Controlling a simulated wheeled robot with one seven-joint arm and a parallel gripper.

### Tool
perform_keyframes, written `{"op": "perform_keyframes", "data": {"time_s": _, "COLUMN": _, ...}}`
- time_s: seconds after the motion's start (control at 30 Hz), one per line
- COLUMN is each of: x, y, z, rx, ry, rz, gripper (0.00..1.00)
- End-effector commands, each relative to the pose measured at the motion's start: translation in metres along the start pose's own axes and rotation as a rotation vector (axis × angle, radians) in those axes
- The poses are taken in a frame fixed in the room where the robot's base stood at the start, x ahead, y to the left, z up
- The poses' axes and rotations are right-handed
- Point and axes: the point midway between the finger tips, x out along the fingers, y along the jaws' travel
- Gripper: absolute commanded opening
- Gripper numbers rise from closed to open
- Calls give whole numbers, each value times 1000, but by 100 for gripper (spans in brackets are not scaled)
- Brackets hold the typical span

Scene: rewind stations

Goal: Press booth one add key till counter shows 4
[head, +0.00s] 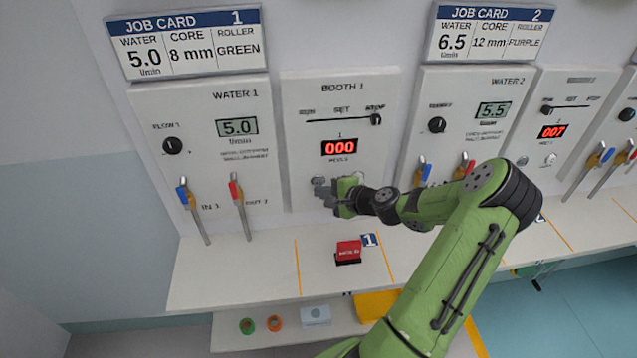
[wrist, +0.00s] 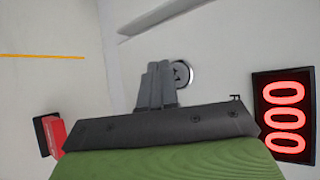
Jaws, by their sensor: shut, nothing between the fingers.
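The booth 1 panel (head: 340,100) stands upright behind the bench, with a slider at its top near STOP. Its red counter (head: 339,147) reads 000, and the counter also shows at the right of the wrist view (wrist: 285,117). My gripper (head: 322,188) is shut and empty, in front of the panel just below the counter. In the wrist view, my gripper (wrist: 157,85) points at a round light key (wrist: 182,74) with a dark mark, partly hidden behind the fingertips. I cannot tell whether the fingers touch it. In the head view the booth 1 keys are hidden by my gripper.
The water 1 panel (head: 205,150) with blue and red lever valves stands left; the water 2 panel (head: 465,120) stands right. A red block (head: 348,251) sits on the bench below booth 1. Job cards 1 (head: 185,42) and 2 (head: 490,35) hang above.

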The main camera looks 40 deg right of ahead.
Motion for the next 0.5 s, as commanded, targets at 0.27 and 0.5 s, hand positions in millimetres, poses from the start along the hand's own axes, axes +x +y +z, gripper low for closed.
{"op": "perform_keyframes", "data": {"time_s": 0.27, "x": 4, "y": -4, "z": -2, "rx": 0, "ry": -1, "rz": 1, "gripper": 0}}
{"op": "perform_keyframes", "data": {"time_s": 0.5, "x": 6, "y": -5, "z": -4, "rx": 0, "ry": 0, "rz": 0, "gripper": 0}}
